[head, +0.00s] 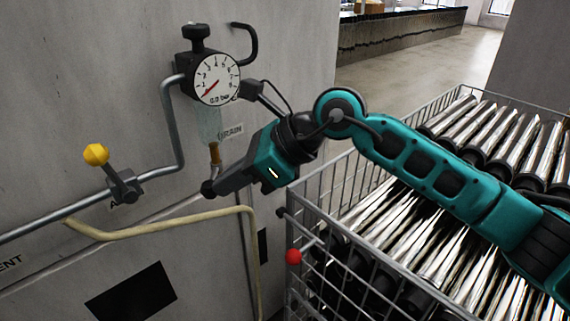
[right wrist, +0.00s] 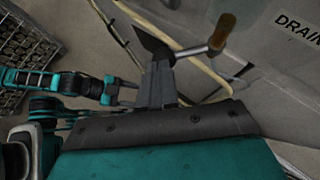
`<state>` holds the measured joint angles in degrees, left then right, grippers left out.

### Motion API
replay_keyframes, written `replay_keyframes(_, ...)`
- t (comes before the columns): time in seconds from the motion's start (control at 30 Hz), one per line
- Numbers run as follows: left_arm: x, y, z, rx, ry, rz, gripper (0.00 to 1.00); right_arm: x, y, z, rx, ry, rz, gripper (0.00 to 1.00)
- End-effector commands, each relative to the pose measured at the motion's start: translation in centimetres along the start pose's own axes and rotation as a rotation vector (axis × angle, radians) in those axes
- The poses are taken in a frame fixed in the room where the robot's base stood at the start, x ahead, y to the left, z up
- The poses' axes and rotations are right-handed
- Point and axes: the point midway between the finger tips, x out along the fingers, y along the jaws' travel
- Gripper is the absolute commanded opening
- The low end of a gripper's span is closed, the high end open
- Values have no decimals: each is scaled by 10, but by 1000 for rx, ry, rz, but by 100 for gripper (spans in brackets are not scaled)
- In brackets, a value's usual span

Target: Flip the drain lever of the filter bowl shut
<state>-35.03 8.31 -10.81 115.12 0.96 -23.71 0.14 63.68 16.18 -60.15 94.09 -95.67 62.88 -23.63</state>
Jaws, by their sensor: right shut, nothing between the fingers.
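The clear filter bowl (head: 209,125) hangs under the pressure gauge on the wall. Below it is the drain lever with a brown grip (head: 214,156), pointing upward. In the right wrist view the brown grip (right wrist: 222,32) stands on a short metal stem beside the fingers. My right gripper (head: 208,188) is shut and empty, with its tip just below the grip. In the right wrist view its fingers (right wrist: 156,80) partly cover the stem's near end; I cannot tell whether they touch it. A teal arm section shows at the left there, too small to judge its jaws.
A gauge (head: 217,78), a grey pipe (head: 172,130) and a yellow-knobbed valve (head: 96,154) are on the wall. A beige hose (head: 160,226) runs below.

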Motion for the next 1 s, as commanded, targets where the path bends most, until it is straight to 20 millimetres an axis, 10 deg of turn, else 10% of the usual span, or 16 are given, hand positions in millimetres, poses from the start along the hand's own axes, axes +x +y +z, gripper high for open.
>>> replay_keyframes(1.0, 18, 11, 2, 2, 20, 33, 57, 35, 14, 26, -6, 1, 11, 0)
